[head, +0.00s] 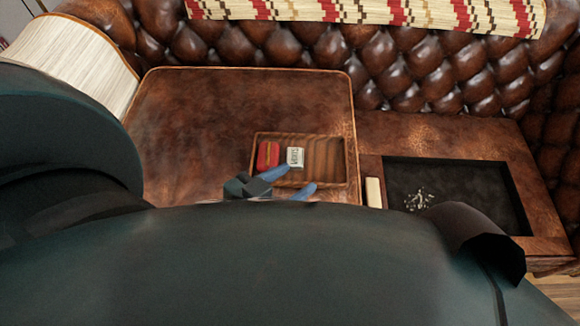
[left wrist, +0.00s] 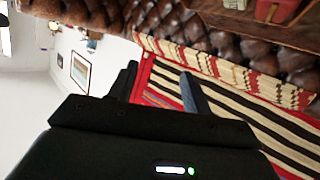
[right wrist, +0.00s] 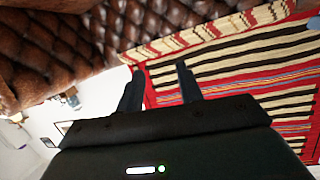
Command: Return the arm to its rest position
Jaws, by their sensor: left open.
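My left gripper (head: 288,183) shows in the head view with its two blue fingertips apart, by the front edge of a wooden tray. Nothing shows between the fingers. In the left wrist view the fingers of the left gripper (left wrist: 160,82) are spread and empty against a striped rug. My left arm (head: 300,260) fills the lower part of the head view and hides what lies below it. My right gripper (right wrist: 160,70) shows only in the right wrist view, with its fingers apart and empty.
The wooden tray (head: 327,184) on the brown table (head: 220,110) holds a red item (head: 267,155) and a white labelled packet (head: 295,157). A dark recess (head: 480,190) lies to the right. A tufted leather seat (head: 420,65) runs behind. The table's left part is clear.

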